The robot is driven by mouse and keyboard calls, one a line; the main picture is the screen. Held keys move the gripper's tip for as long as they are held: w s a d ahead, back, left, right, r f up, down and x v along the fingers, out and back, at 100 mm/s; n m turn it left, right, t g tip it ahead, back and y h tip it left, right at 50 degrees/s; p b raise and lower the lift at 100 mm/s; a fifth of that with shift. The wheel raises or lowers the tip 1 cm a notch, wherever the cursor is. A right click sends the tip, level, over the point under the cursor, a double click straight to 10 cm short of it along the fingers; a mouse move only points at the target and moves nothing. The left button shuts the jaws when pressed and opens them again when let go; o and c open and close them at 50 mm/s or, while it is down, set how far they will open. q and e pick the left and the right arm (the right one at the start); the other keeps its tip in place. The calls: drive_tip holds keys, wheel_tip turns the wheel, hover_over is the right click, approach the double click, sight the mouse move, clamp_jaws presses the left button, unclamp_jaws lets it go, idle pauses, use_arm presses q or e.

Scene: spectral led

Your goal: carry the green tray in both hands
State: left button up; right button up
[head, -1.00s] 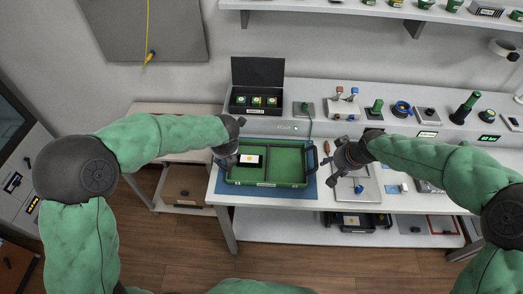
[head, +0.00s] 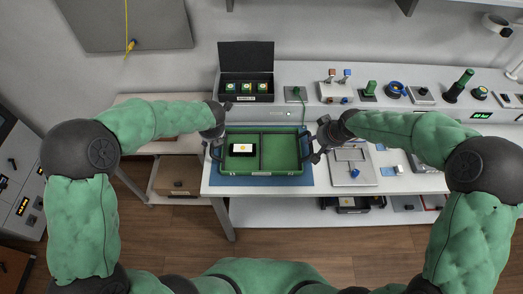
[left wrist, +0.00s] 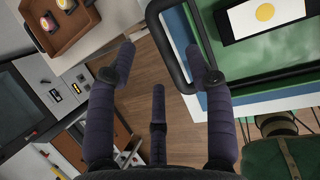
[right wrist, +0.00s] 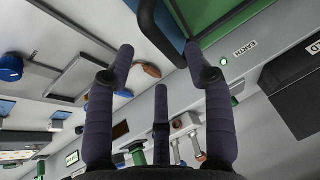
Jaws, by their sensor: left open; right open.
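The green tray (head: 281,152) lies on a blue mat on the bench, with a dark handle at each end and a divider across it. A dark device with a white face and yellow dot (head: 243,148) lies in its left compartment. My left gripper (head: 214,140) is open at the left handle; in the left wrist view the handle bar (left wrist: 167,50) shows between its fingertips. My right gripper (head: 317,143) is open at the right handle; in the right wrist view that handle (right wrist: 158,32) shows between and just past the fingertips. I cannot tell whether either touches.
The blue mat (head: 262,181) reaches the bench's front edge. A black open box (head: 246,88) with several green items stands behind the tray. A grey plate (head: 349,168) lies close on the right. A lower side table (head: 150,110) stands at the left.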

sight(312, 146)
use_arm(q)
drive_tip(key=shift+x, duration=3.05)
use_arm(e)
drive_tip(key=shift+x, duration=3.05)
use_arm(q)
clamp_jaws()
use_arm(e)
clamp_jaws()
use_arm(q)
drive_tip(key=shift+r, duration=0.1)
